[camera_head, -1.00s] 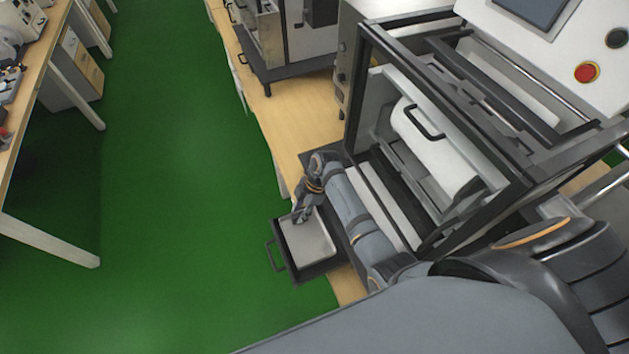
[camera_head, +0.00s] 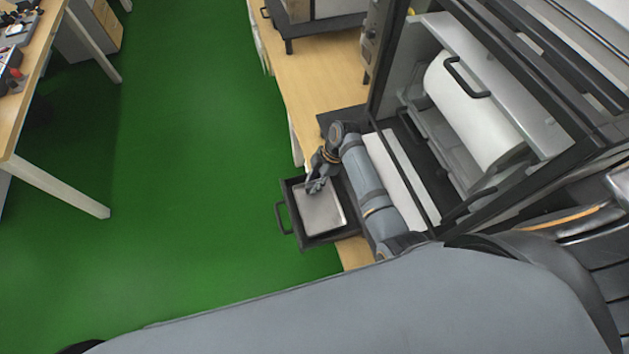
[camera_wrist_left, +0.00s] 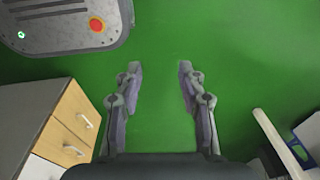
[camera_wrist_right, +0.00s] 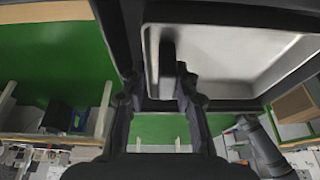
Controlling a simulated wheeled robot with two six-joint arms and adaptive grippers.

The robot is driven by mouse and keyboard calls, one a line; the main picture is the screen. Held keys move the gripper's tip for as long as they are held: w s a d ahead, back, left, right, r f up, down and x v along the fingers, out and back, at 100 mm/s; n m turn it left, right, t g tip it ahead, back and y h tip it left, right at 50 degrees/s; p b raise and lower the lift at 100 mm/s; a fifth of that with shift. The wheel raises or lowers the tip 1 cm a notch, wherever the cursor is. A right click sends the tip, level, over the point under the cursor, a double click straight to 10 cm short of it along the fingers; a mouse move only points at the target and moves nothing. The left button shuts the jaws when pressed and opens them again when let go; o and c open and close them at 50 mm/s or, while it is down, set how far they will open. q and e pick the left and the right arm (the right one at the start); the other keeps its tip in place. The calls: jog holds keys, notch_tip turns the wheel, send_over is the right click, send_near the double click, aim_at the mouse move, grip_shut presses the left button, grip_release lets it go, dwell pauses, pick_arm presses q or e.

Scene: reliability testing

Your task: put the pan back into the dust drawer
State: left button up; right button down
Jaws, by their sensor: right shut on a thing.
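The pan (camera_head: 322,213) is a light grey shallow tray. It lies within the pulled-out dark dust drawer (camera_head: 316,240), at the front of the machine; I cannot tell whether it is fully seated. My right gripper (camera_head: 313,185) is shut on the pan at its far-left edge. In the right wrist view the pan (camera_wrist_right: 225,58) fills the upper right, the drawer's dark rim (camera_wrist_right: 130,35) runs beside it, and the right gripper's fingers (camera_wrist_right: 160,85) close around its rim. My left gripper (camera_wrist_left: 158,85) is open and empty above the green floor in the left wrist view.
The drawer's handle (camera_head: 281,217) sticks out over the green floor. The machine (camera_head: 372,85) with a white roller (camera_head: 470,105) stands at the right. A wooden bench (camera_head: 320,70) runs behind the drawer. Another table (camera_head: 32,80) is at the far left, with clear floor between.

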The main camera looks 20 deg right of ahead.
jog(key=shift+d+f, duration=0.1)
jog(key=shift+f, duration=0.1)
jog(key=shift+f+b, duration=0.35)
jog(key=shift+f, duration=0.2)
jog(key=c, duration=0.9)
grip_release()
jog(key=shift+c, duration=0.2)
jog(key=shift+w, duration=0.1)
jog(key=shift+d+r, duration=0.1)
jog(key=shift+r, duration=0.15)
jog(key=v, duration=1.1)
jog(key=shift+r, duration=0.15)
